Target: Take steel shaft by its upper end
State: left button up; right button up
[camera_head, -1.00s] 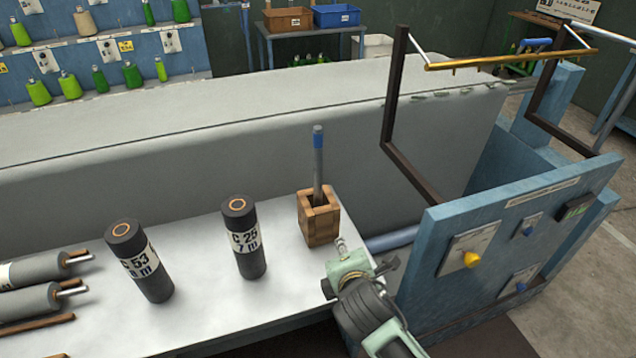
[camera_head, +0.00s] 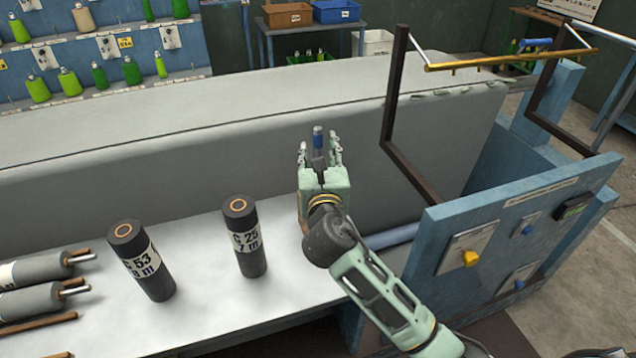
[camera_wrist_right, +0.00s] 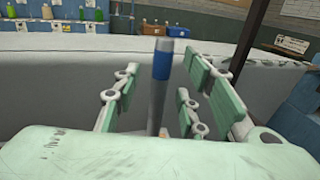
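The steel shaft (camera_head: 318,138) stands upright, grey with a blue band near its top. It also shows in the right wrist view (camera_wrist_right: 158,100), between the open fingers and apart from them. My right gripper (camera_head: 320,152) is open, its fingers on either side of the shaft's upper part. In the right wrist view the right gripper (camera_wrist_right: 165,95) has green pads, and the shaft's lower end is hidden behind the palm. The wooden block that held the shaft is hidden behind my right gripper and wrist in the head view. My left gripper is not in view.
Two dark labelled cylinders (camera_head: 141,262) (camera_head: 244,238) stand on the white table (camera_head: 205,265). Grey rollers (camera_head: 38,270) lie at left. A long grey covered block (camera_head: 180,150) stands behind. A blue machine panel (camera_head: 500,260) and dark frame (camera_head: 392,100) are at right.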

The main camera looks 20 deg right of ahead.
aim_at(318, 145)
jog(key=shift+x, duration=1.8)
jog(key=shift+d, duration=0.1)
grip_shut()
jog(key=shift+r, duration=0.15)
